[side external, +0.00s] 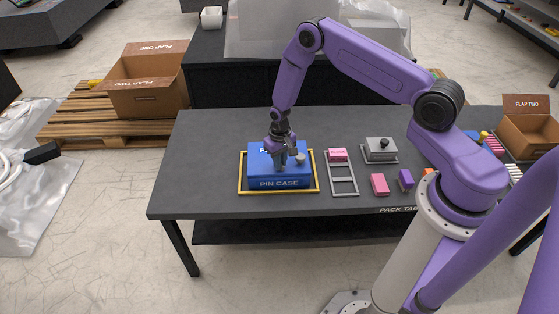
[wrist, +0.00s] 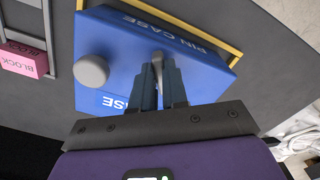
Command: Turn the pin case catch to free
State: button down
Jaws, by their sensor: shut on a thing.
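The pin case (side external: 262,176) is a blue box with white lettering on the table, inside a yellow frame (side external: 241,190). Its blue top fills much of the wrist view (wrist: 115,40). A round grey knob (wrist: 91,70) stands on the top, to the left of my fingers in that view; it also shows in the side view (side external: 300,159). My gripper (wrist: 159,78) reaches down to the case top and is shut on a small grey catch (wrist: 157,57) between its fingertips. In the side view my gripper (side external: 281,163) hides most of the catch, so its setting cannot be read there.
A pink block (side external: 338,155) sits in a grey rack (side external: 343,180) right of the case. A grey lidded box (side external: 380,149), another pink block (side external: 380,185) and a purple block (side external: 405,179) lie farther right. The table (side external: 195,160) is clear on the left.

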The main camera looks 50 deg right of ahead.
jog(key=n, duration=0.5)
jog(key=shift+d+n, duration=0.15)
jog(key=shift+n, duration=0.15)
jog(key=n, duration=0.5)
jog(key=shift+w+d+n, duration=0.1)
jog(key=shift+w+n, duration=0.05)
jog(key=shift+n, duration=0.15)
jog(key=c, duration=1.1)
grip_release()
jog(key=shift+c, duration=0.2)
notch_tip(320, 180, up, 17)
jog(key=shift+r, duration=0.2)
